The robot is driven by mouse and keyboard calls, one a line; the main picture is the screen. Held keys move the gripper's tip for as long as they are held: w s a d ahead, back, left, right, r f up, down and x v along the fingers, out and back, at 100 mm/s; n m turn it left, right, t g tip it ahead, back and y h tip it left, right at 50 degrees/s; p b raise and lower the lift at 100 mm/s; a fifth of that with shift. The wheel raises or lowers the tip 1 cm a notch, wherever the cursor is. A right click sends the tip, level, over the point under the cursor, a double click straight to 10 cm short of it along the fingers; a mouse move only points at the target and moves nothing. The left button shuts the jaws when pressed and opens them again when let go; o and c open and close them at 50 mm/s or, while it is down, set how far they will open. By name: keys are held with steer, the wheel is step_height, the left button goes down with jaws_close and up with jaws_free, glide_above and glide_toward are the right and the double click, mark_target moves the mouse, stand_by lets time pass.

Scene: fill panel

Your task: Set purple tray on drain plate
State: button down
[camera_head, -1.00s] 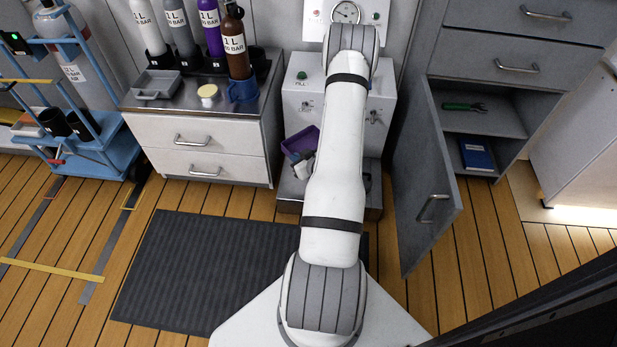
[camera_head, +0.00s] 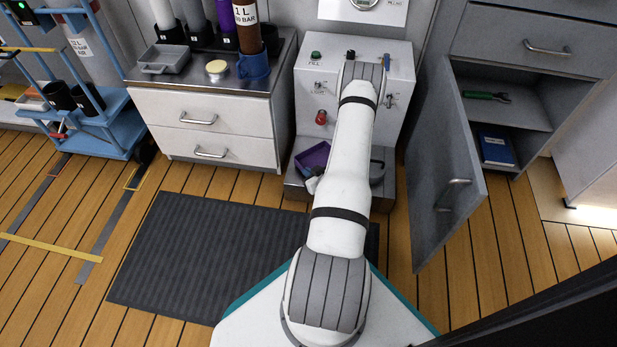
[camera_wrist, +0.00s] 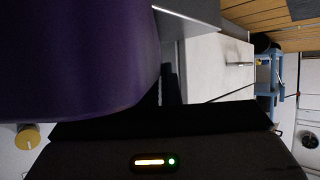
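The purple tray (camera_head: 314,155) is low in front of the fill panel, over the left part of the grey drain plate (camera_head: 297,188) at the panel's foot. My gripper (camera_head: 313,182) is at the tray's near edge, partly hidden by my arm, and appears shut on it. In the wrist view the purple tray (camera_wrist: 75,55) fills the upper left, close against my dark gripper (camera_wrist: 160,125). The tray looks near level in the head view. Whether its underside touches the plate cannot be told.
The white fill panel (camera_head: 308,75) with knobs stands behind the tray. A drawer cabinet (camera_head: 200,125) is to the left, with a grey tray, yellow-topped jar and blue mug on top. An open cabinet door (camera_head: 448,150) stands to the right. The dark mat (camera_head: 200,250) lies in front.

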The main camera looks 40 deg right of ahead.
steer(key=shift+f, duration=0.35)
steer(key=shift+f, duration=0.2)
steer(key=c, duration=1.6)
jaws_free()
steer(key=shift+c, duration=0.2)
steer(key=shift+r, duration=0.1)
